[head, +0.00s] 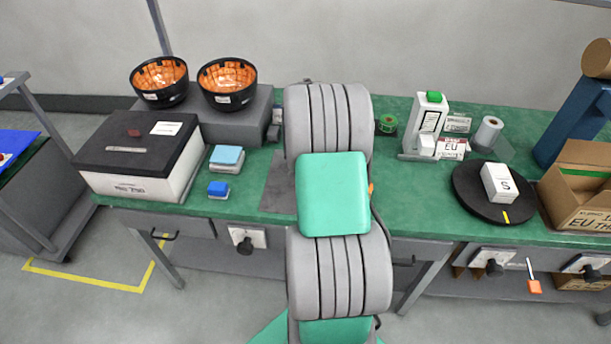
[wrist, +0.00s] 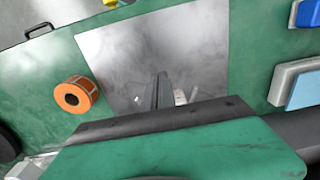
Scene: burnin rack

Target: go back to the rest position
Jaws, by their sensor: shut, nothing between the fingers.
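My gripper (wrist: 161,85) shows in the wrist view, its fingers together with nothing between them. It is over the grey metal plate (wrist: 145,45) on the green bench; I cannot tell its exact height. In the head view my arm reaches over the middle of the bench (head: 400,199) and hides the gripper. Part of the plate (head: 277,185) shows left of the arm.
An orange roll (wrist: 77,95) stands beside the plate. Left of my arm are a black-lidded box (head: 140,150), blue pads (head: 226,157) and two orange-lined bowls (head: 228,83).

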